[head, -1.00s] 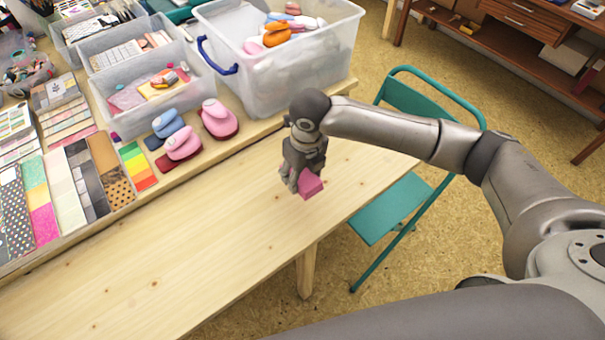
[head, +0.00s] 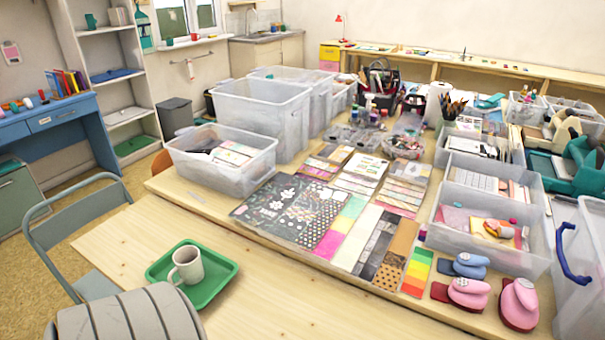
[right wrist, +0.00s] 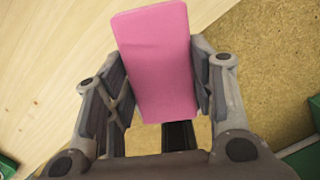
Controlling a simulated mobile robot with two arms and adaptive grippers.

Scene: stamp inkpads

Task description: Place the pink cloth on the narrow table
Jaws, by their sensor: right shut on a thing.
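The pink cloth (right wrist: 155,50) shows in the right wrist view as a flat, block-like folded piece. It sits between the fingers of my right gripper (right wrist: 160,75), which is shut on it. Pale wood lies below and to the left of it, and tan floor to the right. In the head view a pale wooden table (head: 240,262) runs across the front. My right gripper and the cloth are outside the head view now. My left gripper is in neither view.
A green tray (head: 219,281) with a white mug (head: 187,264) stands on the front table. Behind it, a table holds clear bins (head: 222,174), paper sheets and pink punches (head: 519,303). A grey folding chair (head: 60,225) is at left. The front table's middle is bare.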

